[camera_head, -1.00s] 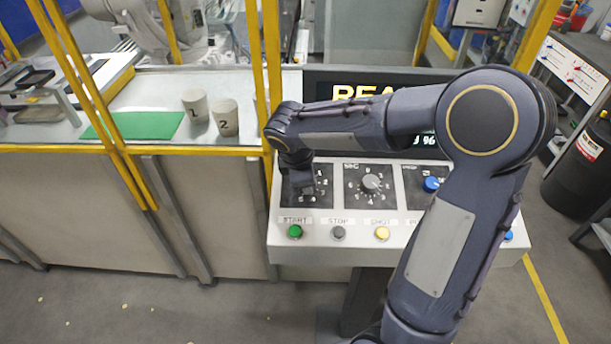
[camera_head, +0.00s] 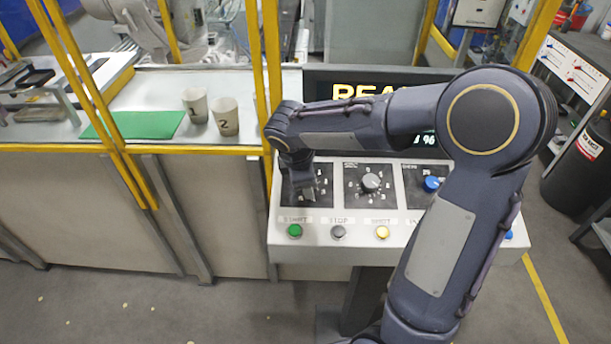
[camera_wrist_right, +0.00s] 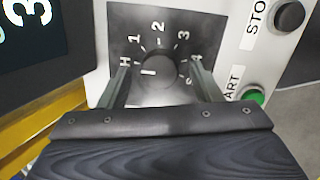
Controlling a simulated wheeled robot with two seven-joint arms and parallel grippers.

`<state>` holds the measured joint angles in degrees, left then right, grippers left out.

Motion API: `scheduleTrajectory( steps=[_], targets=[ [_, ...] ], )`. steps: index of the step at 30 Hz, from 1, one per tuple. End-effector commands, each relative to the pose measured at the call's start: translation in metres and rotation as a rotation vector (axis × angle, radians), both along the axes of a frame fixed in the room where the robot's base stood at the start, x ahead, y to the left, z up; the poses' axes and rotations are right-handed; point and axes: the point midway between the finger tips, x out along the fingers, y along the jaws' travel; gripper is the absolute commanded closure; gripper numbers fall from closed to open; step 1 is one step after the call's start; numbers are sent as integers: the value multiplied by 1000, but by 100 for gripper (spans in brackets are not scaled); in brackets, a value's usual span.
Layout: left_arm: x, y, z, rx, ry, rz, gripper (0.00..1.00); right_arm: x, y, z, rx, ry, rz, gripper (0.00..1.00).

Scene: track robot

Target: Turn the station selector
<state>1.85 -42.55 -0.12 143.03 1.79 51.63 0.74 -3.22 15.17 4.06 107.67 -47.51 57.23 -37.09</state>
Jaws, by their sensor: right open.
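My right gripper (camera_wrist_right: 163,88) is open, with one finger on each side of the knob. I cannot tell whether either finger touches it. In the head view my right gripper (camera_head: 302,190) is over the leftmost dial plate (camera_head: 322,198) and hides the knob there. My left gripper is not in view.
A second dial (camera_head: 370,183) and a blue knob (camera_head: 431,184) sit to the right on the panel. Green (camera_head: 295,231), grey (camera_head: 338,232) and yellow (camera_head: 382,232) buttons line its front. A yellow post (camera_head: 272,60) stands close to the left. My right forearm covers the panel's right part.

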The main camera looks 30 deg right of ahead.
Motion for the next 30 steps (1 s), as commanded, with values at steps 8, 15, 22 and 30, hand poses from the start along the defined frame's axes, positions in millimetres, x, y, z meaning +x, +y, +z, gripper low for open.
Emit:
scheduleTrajectory(
  steps=[8, 15, 22, 30],
  targets=[
    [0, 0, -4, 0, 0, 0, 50, -6, 9, 30, 1, -5, 2, 41],
    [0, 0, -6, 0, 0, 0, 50, -14, 20, 64, 0, -4, 2, 41],
    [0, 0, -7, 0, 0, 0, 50, -17, 22, 73, 1, 0, 0, 41],
    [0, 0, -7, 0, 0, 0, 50, -17, 22, 73, 1, 0, 0, 41]
  ],
)
